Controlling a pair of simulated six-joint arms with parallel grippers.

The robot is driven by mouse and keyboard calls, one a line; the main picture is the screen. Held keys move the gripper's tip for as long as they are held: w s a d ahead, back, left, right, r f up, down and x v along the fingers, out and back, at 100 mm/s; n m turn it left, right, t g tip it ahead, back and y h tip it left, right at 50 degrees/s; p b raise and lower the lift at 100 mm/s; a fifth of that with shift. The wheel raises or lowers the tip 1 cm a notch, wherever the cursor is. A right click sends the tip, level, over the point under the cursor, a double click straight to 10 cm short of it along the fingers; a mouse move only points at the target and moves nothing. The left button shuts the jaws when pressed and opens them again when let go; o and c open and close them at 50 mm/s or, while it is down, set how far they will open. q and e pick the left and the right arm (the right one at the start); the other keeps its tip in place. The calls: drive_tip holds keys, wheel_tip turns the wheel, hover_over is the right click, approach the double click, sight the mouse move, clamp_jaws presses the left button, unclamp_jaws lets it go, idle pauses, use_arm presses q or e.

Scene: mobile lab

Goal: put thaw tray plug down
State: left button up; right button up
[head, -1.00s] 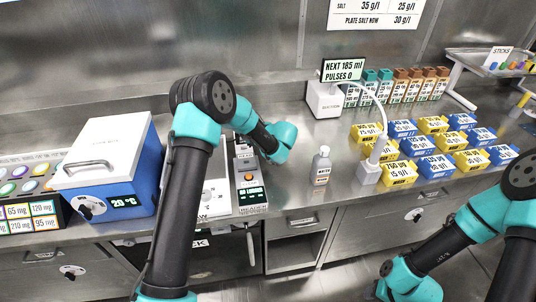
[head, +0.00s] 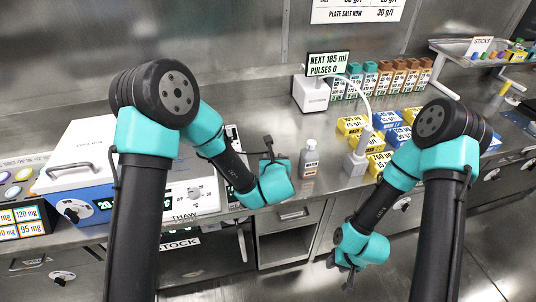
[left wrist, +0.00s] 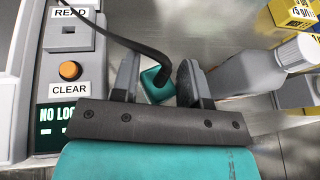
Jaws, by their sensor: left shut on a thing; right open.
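In the left wrist view, the plug (left wrist: 157,86) is a small teal block with a black cable (left wrist: 118,36) running up and left. My left gripper (left wrist: 158,78) is shut on it, above the steel counter. In the head view my left gripper (head: 269,150) is between the logger box and a grey bottle; the plug cannot be made out there. The white thaw unit (head: 182,198), with a dial and a THAW label, is left of it, partly behind my left arm. My right gripper (head: 346,277) is open and empty, low in front of the counter.
The logger box (left wrist: 68,70) has READ and CLEAR labels and an orange button. The capped grey bottle (head: 309,160) stands close right of my left gripper. A white dispenser (head: 311,95) and yellow and blue boxes (head: 353,124) are further right. A blue-and-white box (head: 85,160) is left.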

use_arm(q)
drive_tip(key=w, duration=0.5)
drive_tip(key=w+f, duration=0.1)
drive_tip(key=w, duration=0.9)
drive_tip(key=shift+w+f, duration=0.1)
drive_tip(key=shift+f, duration=0.1)
drive_tip(key=shift+w+f, duration=0.25)
drive_tip(key=shift+f, duration=0.65)
drive_tip(key=shift+w+f, duration=0.2)
drive_tip(key=shift+f, duration=0.7)
drive_tip(key=shift+f, duration=0.6)
drive_tip(key=o, duration=0.9)
drive_tip(key=shift+r, duration=0.15)
